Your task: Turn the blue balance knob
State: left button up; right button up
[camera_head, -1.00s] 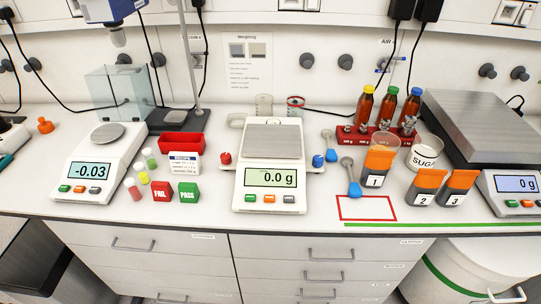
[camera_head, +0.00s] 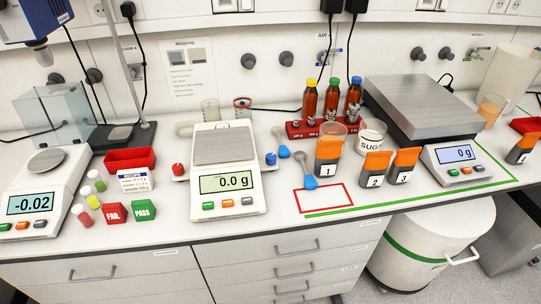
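The blue balance knob (camera_head: 270,159) sticks out on the right side of the middle balance (camera_head: 224,165), whose display reads 0.0 g. A red knob (camera_head: 178,169) sticks out on the balance's left side. Nothing touches the blue knob, and the bench around its front is clear. A blue scoop (camera_head: 282,150) lies just to its right. Neither of my grippers shows in the head view.
A red rack with several brown bottles (camera_head: 332,100) stands behind and right of the knob. Labelled pouches (camera_head: 329,160), a sugar tub (camera_head: 371,137) and a large scale (camera_head: 418,110) stand further right. A red-outlined area (camera_head: 325,197) lies in front.

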aim_at(272, 158)
jog(key=j+z, duration=0.6)
jog(key=z, duration=0.2)
jog(key=k+j+z, duration=0.15)
jog(key=z, duration=0.25)
jog(key=j, duration=0.1)
